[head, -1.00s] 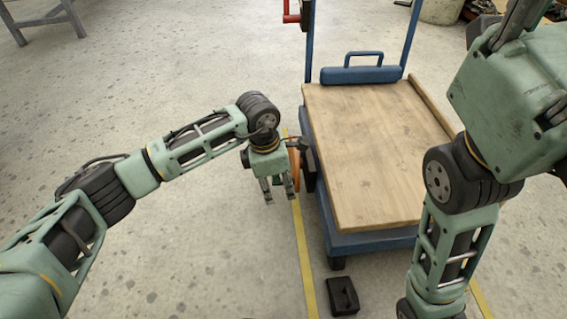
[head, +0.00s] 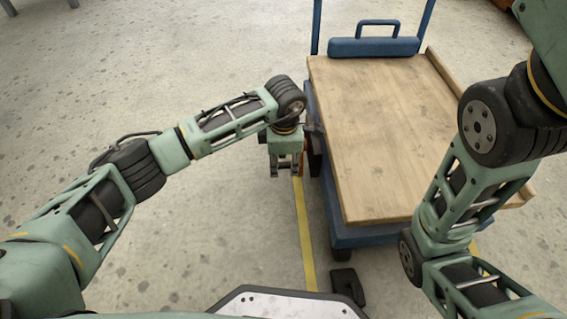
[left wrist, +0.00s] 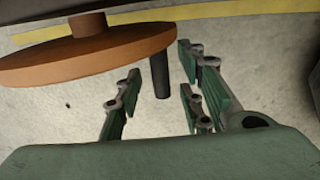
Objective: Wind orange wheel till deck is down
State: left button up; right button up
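The orange wheel (left wrist: 85,55) fills the upper left of the left wrist view, with a dark upright handle (left wrist: 160,76) near its rim. In the head view only a sliver of the wheel (head: 304,162) shows at the cart's left side, behind my left gripper (head: 287,170). That gripper points down, and its fingers are apart. In the left wrist view the handle appears between the finger lines; I cannot tell whether any finger touches it. The wooden deck (head: 375,130) lies on the blue cart (head: 375,238). My right arm shows at right; its gripper is out of view.
A blue toolbox-like block with a handle (head: 375,46) stands at the deck's far end, between blue posts. A dark block (head: 347,283) lies on the floor before the cart. A yellow line (head: 304,225) runs along the floor. Floor to the left is clear.

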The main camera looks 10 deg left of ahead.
pick_arm(q)
grip_shut()
dwell(0.4)
